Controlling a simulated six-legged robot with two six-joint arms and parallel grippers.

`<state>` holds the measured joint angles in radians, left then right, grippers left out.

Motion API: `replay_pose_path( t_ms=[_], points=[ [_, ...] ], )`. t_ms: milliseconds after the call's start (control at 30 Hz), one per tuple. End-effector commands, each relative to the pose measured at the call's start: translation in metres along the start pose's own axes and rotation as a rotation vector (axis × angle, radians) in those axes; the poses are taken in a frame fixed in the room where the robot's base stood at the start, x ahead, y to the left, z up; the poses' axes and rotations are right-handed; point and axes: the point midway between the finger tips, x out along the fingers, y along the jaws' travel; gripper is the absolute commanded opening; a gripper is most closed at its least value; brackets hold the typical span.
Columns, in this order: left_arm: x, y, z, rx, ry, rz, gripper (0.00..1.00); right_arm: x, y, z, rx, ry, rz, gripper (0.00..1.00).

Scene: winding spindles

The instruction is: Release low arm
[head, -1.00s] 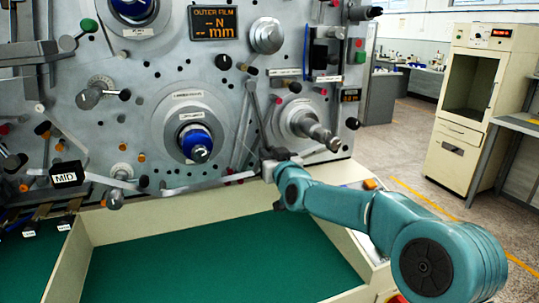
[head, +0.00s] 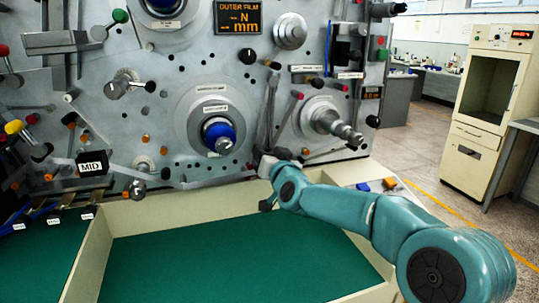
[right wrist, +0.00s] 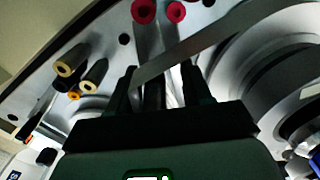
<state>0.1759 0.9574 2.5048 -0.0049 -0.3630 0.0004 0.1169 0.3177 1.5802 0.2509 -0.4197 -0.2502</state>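My right gripper (head: 264,164) is low on the grey machine panel, below and between the blue-hubbed spindle (head: 219,137) and the bare metal spindle (head: 330,122). Slim metal arms (head: 286,122) come down the panel to the gripper. No label tells me which is the low arm. In the right wrist view, the dark fingers (right wrist: 160,92) stand apart with metal bars between them. I see no clear contact on both sides. Two red-tipped pins (right wrist: 160,12) show above the fingers. My left gripper is not in view.
A cream-walled tray with a green floor (head: 240,255) lies below the panel. A MID label (head: 93,163) and several knobs are at the left. A blue block (head: 362,187) sits on the right ledge. A cream cabinet (head: 487,110) stands further right, across open floor.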

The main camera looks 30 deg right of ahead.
Motion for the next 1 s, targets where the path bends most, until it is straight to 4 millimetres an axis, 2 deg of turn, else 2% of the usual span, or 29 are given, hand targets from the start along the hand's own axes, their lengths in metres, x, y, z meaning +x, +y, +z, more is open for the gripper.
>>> replay_pose_path(
  t_ms=[233,367,467,800,1000],
  points=[
    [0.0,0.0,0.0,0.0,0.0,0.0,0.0,0.0,0.001,0.0,0.0,0.0,0.003,0.48],
    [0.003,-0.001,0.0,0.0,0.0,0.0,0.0,-0.009,0.001,0.0,0.0,0.001,0.002,0.48],
    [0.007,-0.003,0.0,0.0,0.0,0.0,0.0,-0.028,0.001,0.001,0.0,0.001,0.002,0.48],
    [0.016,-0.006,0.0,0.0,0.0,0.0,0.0,-0.117,0.0,0.0,0.001,0.002,0.001,0.48],
    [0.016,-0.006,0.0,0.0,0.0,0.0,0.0,-0.152,-0.001,0.0,-0.001,0.001,0.001,0.48]
  ],
)
